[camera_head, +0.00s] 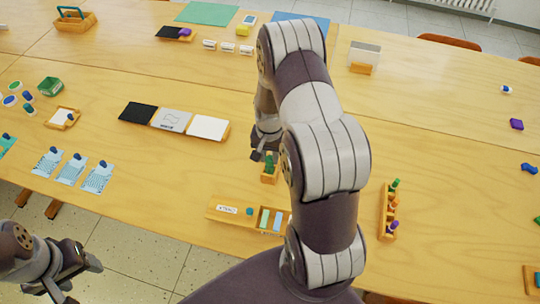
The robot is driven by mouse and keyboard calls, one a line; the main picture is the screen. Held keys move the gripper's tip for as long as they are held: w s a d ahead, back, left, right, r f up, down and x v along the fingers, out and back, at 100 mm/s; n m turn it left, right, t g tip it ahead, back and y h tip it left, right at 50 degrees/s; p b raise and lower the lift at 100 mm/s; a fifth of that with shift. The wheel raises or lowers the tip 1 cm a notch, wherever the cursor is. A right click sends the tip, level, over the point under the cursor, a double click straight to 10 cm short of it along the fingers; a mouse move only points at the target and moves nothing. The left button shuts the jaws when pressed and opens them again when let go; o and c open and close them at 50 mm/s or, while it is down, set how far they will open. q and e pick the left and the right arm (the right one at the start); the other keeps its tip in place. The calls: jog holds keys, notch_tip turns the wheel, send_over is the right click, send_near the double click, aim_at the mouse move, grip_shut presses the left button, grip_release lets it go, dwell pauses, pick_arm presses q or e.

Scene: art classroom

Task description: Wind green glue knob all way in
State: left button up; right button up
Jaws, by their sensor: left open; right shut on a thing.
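A green glue stick (269,159) stands upright in a small wooden holder (269,178) near the table's front middle. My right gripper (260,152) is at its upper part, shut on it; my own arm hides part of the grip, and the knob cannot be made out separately. My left gripper (84,279) is open and empty at the lower left, over the floor in front of the table and far from the glue.
A wooden chalk tray (229,210) lies just in front of the holder. A rack (388,212) with green, orange and purple items stands to the right. Black, grey and white panels (174,120) lie to the left. Table space right of the rack is mostly clear.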

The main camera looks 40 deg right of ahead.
jog(key=n, duration=0.4)
jog(key=shift+p, duration=0.3)
jog(key=o, duration=1.5)
jog(key=m+p, duration=0.1)
jog(key=m, duration=0.2)
jog(key=shift+r, duration=0.2)
jog(key=m, duration=0.3)
jog(key=m+p, duration=0.1)
jog(key=m, duration=0.1)
jog(key=shift+m, duration=0.4)
jog(key=m, duration=0.2)
jog(key=shift+f+m, duration=0.2)
jog(key=shift+m, duration=0.2)
